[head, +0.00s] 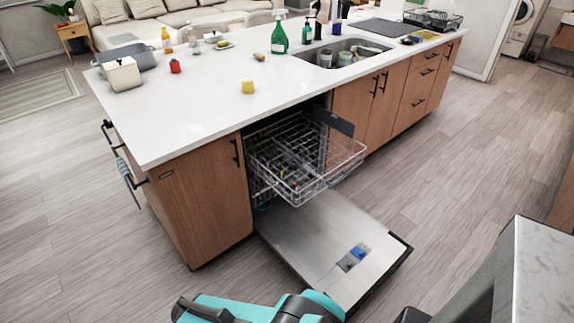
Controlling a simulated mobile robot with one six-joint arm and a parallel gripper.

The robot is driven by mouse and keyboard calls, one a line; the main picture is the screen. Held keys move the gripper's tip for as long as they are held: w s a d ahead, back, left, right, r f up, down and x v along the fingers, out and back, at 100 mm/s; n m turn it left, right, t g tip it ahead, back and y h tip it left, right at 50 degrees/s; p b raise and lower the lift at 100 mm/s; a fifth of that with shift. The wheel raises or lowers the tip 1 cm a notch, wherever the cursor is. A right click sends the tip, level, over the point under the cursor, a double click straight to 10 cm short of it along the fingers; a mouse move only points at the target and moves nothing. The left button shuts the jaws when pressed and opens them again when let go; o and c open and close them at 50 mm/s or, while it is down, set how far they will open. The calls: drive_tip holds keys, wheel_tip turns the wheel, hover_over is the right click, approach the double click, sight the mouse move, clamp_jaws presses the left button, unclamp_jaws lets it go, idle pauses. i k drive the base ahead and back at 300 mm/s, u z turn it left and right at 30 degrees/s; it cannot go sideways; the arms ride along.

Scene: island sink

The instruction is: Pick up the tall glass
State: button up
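I cannot clearly pick out the tall glass. Two small cup-like vessels stand in the sink (304,53), a greyish one (325,59) on the left and another (345,58) beside it. They are too small to tell whether either is the tall glass. Teal and dark parts of my arm show at the bottom edge. My gripper's fingers do not show.
The dishwasher door (325,245) hangs open low in front of the island, with its wire rack (300,155) pulled out. Floor right is clear.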

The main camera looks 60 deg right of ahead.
sight(297, 156)
drive_tip(key=z, duration=0.15)
drive_tip(key=i, duration=0.9)
drive_tip(key=u, duration=0.2)
